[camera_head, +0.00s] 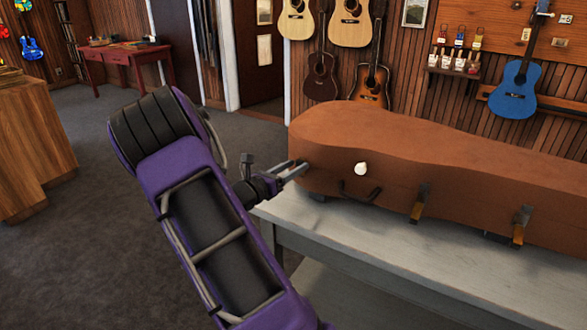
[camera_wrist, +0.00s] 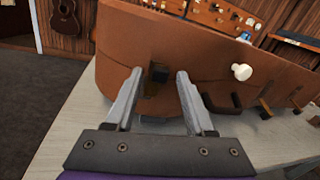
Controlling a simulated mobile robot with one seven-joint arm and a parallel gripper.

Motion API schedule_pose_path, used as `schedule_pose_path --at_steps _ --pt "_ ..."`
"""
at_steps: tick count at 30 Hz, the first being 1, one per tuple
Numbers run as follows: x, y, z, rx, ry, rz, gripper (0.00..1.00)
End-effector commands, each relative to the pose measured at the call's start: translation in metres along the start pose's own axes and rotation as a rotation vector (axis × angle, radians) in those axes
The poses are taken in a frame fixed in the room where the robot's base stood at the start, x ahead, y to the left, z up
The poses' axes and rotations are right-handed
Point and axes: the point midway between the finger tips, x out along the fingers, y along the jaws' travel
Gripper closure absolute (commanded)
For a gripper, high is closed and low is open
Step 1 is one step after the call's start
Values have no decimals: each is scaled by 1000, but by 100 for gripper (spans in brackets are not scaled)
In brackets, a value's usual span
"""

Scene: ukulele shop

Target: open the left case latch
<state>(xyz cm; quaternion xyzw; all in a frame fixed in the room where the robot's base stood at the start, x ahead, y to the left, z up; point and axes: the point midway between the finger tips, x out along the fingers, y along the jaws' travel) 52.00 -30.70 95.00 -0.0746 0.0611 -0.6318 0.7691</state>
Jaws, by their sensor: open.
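A brown guitar-shaped case (camera_head: 440,155) lies closed on a pale table (camera_head: 345,235). My gripper (camera_head: 295,170) is at the case's left end, pointing at its side wall. In the wrist view my gripper (camera_wrist: 158,74) is open. The left case latch (camera_wrist: 158,72), dark with a dull brass-coloured plate below it, shows between the two fingertips. I cannot tell whether the fingers touch it. In the head view my gripper's end hides this latch. Two other latches, a middle one (camera_head: 418,205) and a right one (camera_head: 521,226), sit further right along the same side.
A white knob (camera_head: 361,169) sticks out of the case wall just right of my gripper, with a dark handle (camera_head: 360,193) below it. Guitars hang on the wooden wall behind, including a blue one (camera_head: 514,92). The carpet left of the table is clear.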

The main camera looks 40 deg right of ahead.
Motion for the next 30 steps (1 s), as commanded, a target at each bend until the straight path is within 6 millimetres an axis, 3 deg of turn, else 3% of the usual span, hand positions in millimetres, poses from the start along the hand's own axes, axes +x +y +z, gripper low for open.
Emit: schedule_pose_path --at_steps 9,18,30 --pt "3 0 0 0 0 1 46" --pt "2 0 0 0 0 1 100" --pt "1 0 -2 2 -18 -3 100"
